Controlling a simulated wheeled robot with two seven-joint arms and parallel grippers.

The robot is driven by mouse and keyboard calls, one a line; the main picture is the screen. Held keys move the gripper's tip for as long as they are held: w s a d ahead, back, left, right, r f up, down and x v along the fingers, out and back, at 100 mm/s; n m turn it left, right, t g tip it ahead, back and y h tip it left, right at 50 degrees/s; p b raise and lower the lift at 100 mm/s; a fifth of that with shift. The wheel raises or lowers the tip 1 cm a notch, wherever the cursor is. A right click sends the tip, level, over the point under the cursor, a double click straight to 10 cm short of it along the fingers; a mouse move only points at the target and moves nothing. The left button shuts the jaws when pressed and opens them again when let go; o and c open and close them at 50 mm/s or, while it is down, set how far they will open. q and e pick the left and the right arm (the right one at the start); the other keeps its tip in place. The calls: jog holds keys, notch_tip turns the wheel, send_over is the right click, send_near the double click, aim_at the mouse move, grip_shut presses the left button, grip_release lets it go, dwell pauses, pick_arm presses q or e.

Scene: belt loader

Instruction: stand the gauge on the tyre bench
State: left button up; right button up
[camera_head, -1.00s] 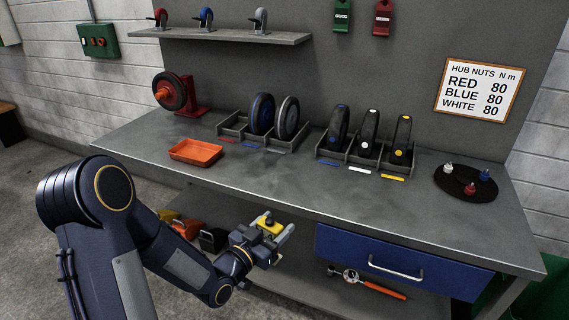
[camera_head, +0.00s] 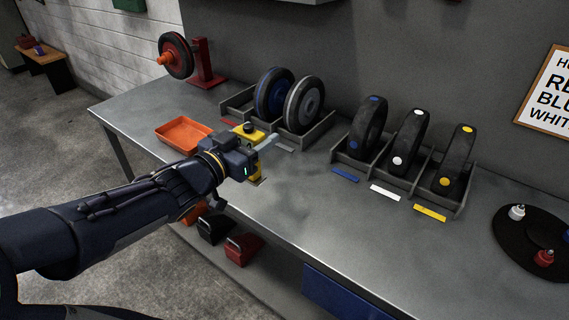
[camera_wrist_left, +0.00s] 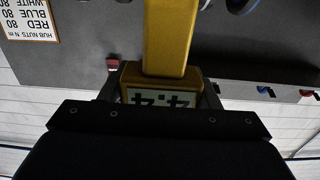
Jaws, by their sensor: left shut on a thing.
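The gauge is a yellow block with a dark knob on top (camera_head: 246,131). In the left wrist view the yellow gauge (camera_wrist_left: 168,40) shows a display reading 4.4, upside down in that picture. My left gripper (camera_head: 258,148) is shut on the gauge, with one pale finger showing on its right side. It holds the gauge over the front part of the grey tyre bench (camera_head: 290,215), right of the orange tray. The gauge looks about upright. My right gripper is not in view.
An orange tray (camera_head: 184,133) lies left of the gauge. A rack with two wheels (camera_head: 305,105) stands behind it, and a rack of several tyres (camera_head: 408,140) stands to the right. Bins sit on the lower shelf.

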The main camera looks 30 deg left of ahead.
pick_arm(q)
jog(key=w+d+f+b, duration=0.2)
jog(key=w+f+b, duration=0.1)
jog(key=w+f, duration=0.9)
jog(key=shift+w+d+f, duration=0.15)
jog(key=shift+d+f, duration=0.05)
jog(key=shift+d, duration=0.15)
jog(key=shift+f+b, duration=0.2)
jog(key=shift+b, duration=0.1)
jog(key=o, duration=1.2)
jog(key=shift+c, duration=0.2)
jog(key=shift+r, duration=0.1)
